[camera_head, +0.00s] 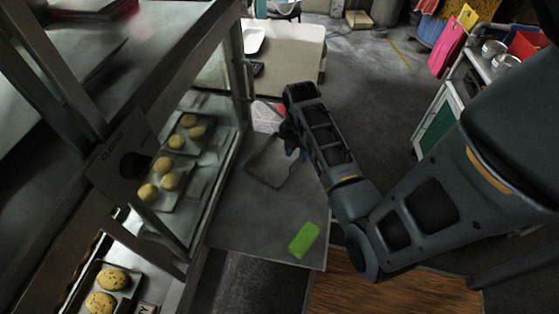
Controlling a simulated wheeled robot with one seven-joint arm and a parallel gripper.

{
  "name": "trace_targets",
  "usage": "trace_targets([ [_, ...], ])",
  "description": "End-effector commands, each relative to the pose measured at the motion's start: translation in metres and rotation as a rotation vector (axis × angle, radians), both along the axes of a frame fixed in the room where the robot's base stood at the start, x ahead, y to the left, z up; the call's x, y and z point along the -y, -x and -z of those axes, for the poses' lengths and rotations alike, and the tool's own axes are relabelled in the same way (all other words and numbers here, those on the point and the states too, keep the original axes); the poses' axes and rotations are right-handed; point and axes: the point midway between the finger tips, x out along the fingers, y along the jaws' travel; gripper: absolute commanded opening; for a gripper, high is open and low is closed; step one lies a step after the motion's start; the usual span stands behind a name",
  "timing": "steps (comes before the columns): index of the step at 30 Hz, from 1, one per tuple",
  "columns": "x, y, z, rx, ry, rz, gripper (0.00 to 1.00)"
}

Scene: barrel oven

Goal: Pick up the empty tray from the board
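The empty tray (267,162) is a flat grey rectangle with a darker rim. It lies on, or just above, the grey board (245,215) beside the glass case. My gripper (290,148) is at the tray's far right corner, pointing down, with my arm reaching in from the right. The fingers are small, dark and partly hidden by the wrist. I cannot tell whether they touch the tray's rim or are closed on it.
A green block (303,240) lies on the board near its front edge. The glass case (190,150) with trays of buns stands close on the left. A pale-topped table (290,50) is behind. A shelf cart (440,125) stands at the right, with open floor between.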

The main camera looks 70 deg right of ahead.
Motion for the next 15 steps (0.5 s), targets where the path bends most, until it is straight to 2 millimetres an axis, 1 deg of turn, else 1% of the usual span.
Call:
trace_targets([
  [5, 0.001, -0.001, 0.018, -0.001, 0.0, 0.001, 0.38],
  [12, 0.002, -0.002, 0.052, 0.0, 0.0, 0.001, 0.38],
  [15, 0.002, -0.002, 0.058, 0.001, 0.001, 0.0, 0.38],
])
